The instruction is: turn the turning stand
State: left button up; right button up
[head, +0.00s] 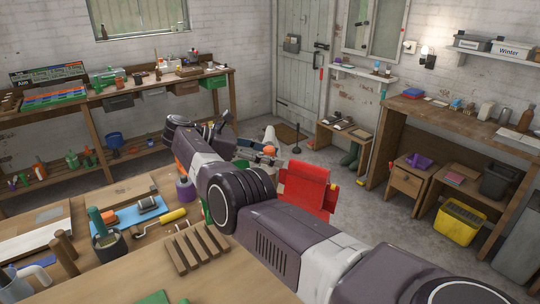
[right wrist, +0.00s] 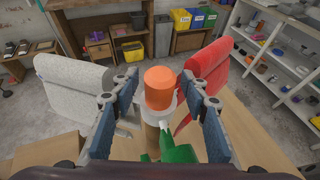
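The turning stand shows in the right wrist view as an orange knob (right wrist: 160,88) on a pale collar and post, with a grey panel (right wrist: 75,85), a red panel (right wrist: 207,70) and a green piece (right wrist: 180,155) around it. My right gripper (right wrist: 160,76) is open, with one finger on each side of the knob and a visible gap to each finger. It also shows in the head view (head: 260,152). My left gripper is out of view.
A workbench (head: 215,285) with tools and a slatted wooden rack (head: 197,247) lies under and left of my right arm. Shelving (right wrist: 285,75) stands at the right in the wrist view. A yellow bin (head: 460,222) stands on the floor at the right.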

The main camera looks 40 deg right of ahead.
jog(key=shift+w+a+r, duration=0.1)
jog(key=shift+a+r, duration=0.1)
jog(key=shift+r, duration=0.3)
notch_tip(320, 180, up, 9)
jog(key=shift+d+r, duration=0.1)
jog(key=shift+c, duration=0.5)
